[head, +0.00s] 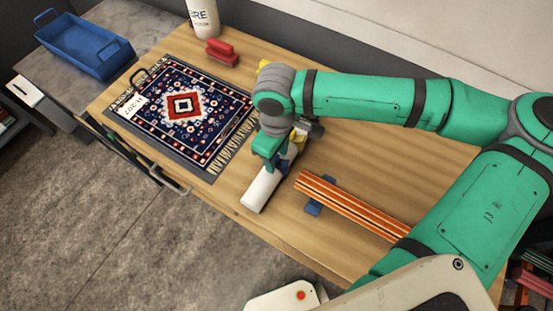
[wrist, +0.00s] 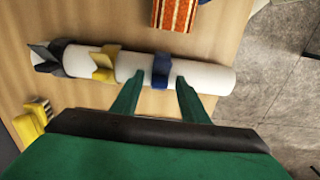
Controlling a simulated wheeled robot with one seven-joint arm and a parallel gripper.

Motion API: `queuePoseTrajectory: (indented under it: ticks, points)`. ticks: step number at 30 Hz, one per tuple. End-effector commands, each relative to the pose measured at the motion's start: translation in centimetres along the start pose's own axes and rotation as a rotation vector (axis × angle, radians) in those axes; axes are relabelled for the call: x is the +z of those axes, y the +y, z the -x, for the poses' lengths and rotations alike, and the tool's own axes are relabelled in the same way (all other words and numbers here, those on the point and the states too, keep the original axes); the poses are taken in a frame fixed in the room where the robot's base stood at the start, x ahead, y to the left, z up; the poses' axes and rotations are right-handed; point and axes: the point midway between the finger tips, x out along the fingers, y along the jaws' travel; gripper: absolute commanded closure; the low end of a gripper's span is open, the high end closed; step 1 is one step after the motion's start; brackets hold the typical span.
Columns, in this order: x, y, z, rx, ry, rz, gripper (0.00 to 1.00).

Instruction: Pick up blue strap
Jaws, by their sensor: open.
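A blue strap (wrist: 161,70) lies around a white roll (wrist: 205,76) on the wooden table, seen in the wrist view. In the head view the white roll (head: 262,188) shows below my gripper (head: 277,166), and a bit of blue shows beside the gripper. My gripper (wrist: 157,82) is open in the wrist view. Its two green fingers are spread on either side of the blue strap's place on the roll; whether they touch it, I cannot tell. A yellow strap (wrist: 105,63) and a dark blue-grey strap (wrist: 48,58) also sit on the roll, to the left.
An orange striped textile (head: 350,205) lies close to the roll, with a blue piece (head: 314,209) beneath it. A patterned rug (head: 183,105), red brush (head: 222,52) and white bottle (head: 203,18) are further back. A blue tub (head: 84,44) stands upper left. A yellow brush (wrist: 30,122) lies near the roll.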

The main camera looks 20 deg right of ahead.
Motion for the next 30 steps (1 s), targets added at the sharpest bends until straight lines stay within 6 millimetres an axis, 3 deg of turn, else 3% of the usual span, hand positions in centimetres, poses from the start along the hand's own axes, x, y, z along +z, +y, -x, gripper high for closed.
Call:
queuePoseTrajectory:
  ticks: [6, 11, 12, 23, 30]
  points:
    - [-0.1, 0.0, -0.1, 0.000, 0.001, 0.001, 0.59]
    - [-0.1, -0.1, 0.0, 0.000, 0.001, 0.002, 0.98]
    - [-0.1, -0.1, 0.0, 0.000, 0.001, 0.003, 1.00]
    - [-0.2, -0.1, 0.2, 0.000, 0.001, 0.004, 1.00]
    - [-0.3, -0.2, 2.0, 0.001, 0.003, 0.008, 1.00]
